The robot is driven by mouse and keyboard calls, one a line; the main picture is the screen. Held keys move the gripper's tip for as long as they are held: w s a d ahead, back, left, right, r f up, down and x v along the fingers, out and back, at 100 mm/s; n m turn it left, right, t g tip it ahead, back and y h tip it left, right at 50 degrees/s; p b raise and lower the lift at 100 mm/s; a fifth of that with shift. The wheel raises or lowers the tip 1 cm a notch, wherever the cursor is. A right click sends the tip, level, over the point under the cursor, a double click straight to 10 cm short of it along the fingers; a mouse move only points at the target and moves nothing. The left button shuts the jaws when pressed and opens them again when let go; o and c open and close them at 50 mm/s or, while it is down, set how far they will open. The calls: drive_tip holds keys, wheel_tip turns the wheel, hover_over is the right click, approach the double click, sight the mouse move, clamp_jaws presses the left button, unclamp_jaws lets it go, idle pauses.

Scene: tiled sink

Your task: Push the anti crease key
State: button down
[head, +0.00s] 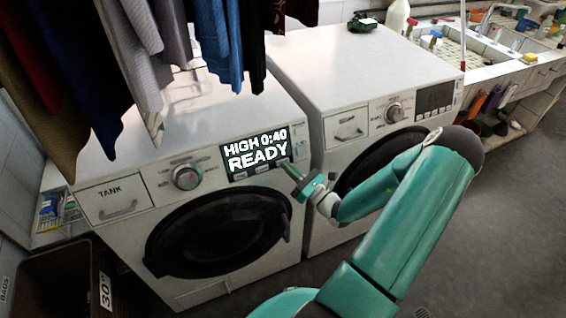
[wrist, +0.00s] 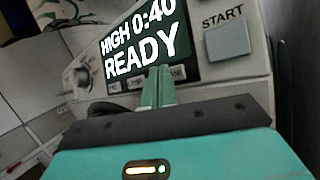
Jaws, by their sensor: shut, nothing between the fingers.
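The dryer's display (head: 255,152) reads HIGH 0:40 READY. It also shows large in the wrist view (wrist: 145,42). A row of small keys (head: 262,168) runs along the display's lower edge; in the wrist view one (wrist: 114,87) shows left of my fingers and another (wrist: 180,72) right of them. Their labels are too small to read, so I cannot tell which is anti crease. My gripper (head: 284,164) is shut and empty, its green fingertips (wrist: 159,72) at the display's lower edge, hiding part of the key row. I cannot tell whether they touch.
A grey START key (wrist: 227,42) sits right of the display. A round knob (head: 187,176) and a TANK drawer (head: 113,199) are to the left, the dark door (head: 218,235) below. A second machine (head: 365,75) stands at the right. Clothes (head: 160,45) hang above.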

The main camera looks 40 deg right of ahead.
idle(0.6)
drive_tip(key=shift+s+a+r, duration=0.15)
drive_tip(key=shift+s, duration=0.25)
drive_tip(key=shift+s, duration=0.1)
drive_tip(key=s, duration=0.1)
drive_tip(key=s+a+r, duration=0.1)
drive_tip(key=s, duration=0.1)
drive_tip(key=s+r, duration=0.1)
drive_tip(key=s, duration=0.1)
drive_tip(key=shift+s+a, duration=0.15)
drive_tip(key=shift+a, duration=0.15)
idle(0.3)
